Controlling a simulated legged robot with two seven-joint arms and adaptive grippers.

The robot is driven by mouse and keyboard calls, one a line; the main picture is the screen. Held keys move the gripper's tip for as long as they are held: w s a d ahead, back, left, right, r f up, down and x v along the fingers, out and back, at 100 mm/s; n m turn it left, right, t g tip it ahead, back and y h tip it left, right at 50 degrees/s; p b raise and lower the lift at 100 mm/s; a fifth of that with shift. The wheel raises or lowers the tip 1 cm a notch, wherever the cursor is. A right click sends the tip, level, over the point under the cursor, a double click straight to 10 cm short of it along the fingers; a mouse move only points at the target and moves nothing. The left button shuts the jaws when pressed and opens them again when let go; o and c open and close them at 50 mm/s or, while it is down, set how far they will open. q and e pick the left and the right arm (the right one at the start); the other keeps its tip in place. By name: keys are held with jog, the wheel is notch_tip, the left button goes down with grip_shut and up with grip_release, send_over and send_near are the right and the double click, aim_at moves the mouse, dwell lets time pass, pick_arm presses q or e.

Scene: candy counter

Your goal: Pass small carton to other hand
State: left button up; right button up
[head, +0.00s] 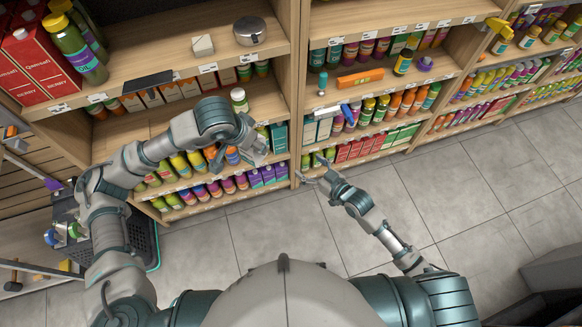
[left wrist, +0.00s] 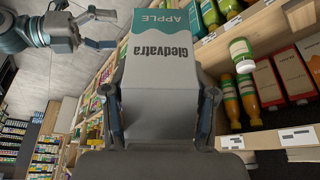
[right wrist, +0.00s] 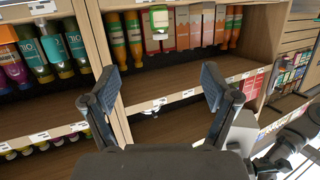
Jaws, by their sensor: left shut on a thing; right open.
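The small carton (left wrist: 158,75) is grey-white with a teal top band reading "APPLE". It fills the middle of the left wrist view. My left gripper (left wrist: 160,100) is shut on it, one finger on each side. In the head view the carton (head: 259,148) shows small and partly hidden at the end of my left arm, before the left shelves. My right gripper (head: 318,168) is open and empty, to the right of the carton and apart from it. Its spread fingers also show in the right wrist view (right wrist: 160,87) with nothing between them.
Wooden shelves (head: 296,90) with bottles and cartons stand close in front of both grippers. A white-capped bottle (head: 239,100) stands on a left shelf. A dark basket (head: 145,240) is at the lower left. The tiled floor (head: 450,190) at right is clear.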

jog(key=s+a+r+n+y, duration=0.2)
jog(key=s+a+r+y, duration=0.15)
jog(key=r, duration=0.55)
jog(key=n+g+y, duration=0.2)
send_near(261, 155)
pick_arm(q)
jog(key=shift+a, duration=0.1)
pick_arm(e)
jog(key=x, duration=1.3)
jog(key=shift+r, duration=0.15)
jog(key=shift+d, duration=0.1)
jog(key=c, duration=1.4)
pick_arm(q)
jog(key=o, duration=1.6)
jog(key=shift+c, duration=0.2)
pick_arm(e)
jog(key=shift+c, duration=0.8)
